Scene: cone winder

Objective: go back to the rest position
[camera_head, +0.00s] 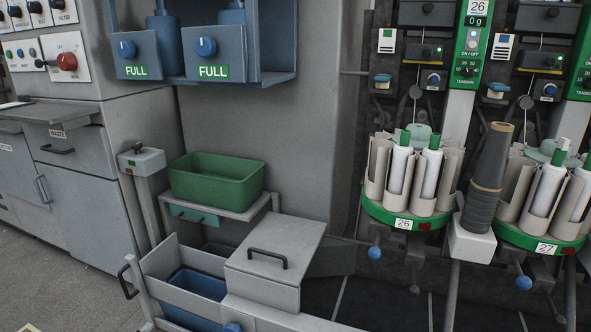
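My gripper and arm do not show in the head camera view, so I cannot see whether the gripper is open or shut, or where it is. The view shows the cone winder, with a round green-rimmed carrier labelled 26 (383,214) and another labelled 27 (513,238) on the right. Each carries white bobbins with green or white tops in beige holders. A dark grey tapered cone (488,180) stands upright on a white block (470,243) between the two carriers.
A green bin (216,181) sits on a small grey stand at centre left. Below are a grey lidded box (275,257) and an open drawer holding a blue bin (198,286). Grey cabinets (75,165) line the left. Floor (72,290) shows at lower left.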

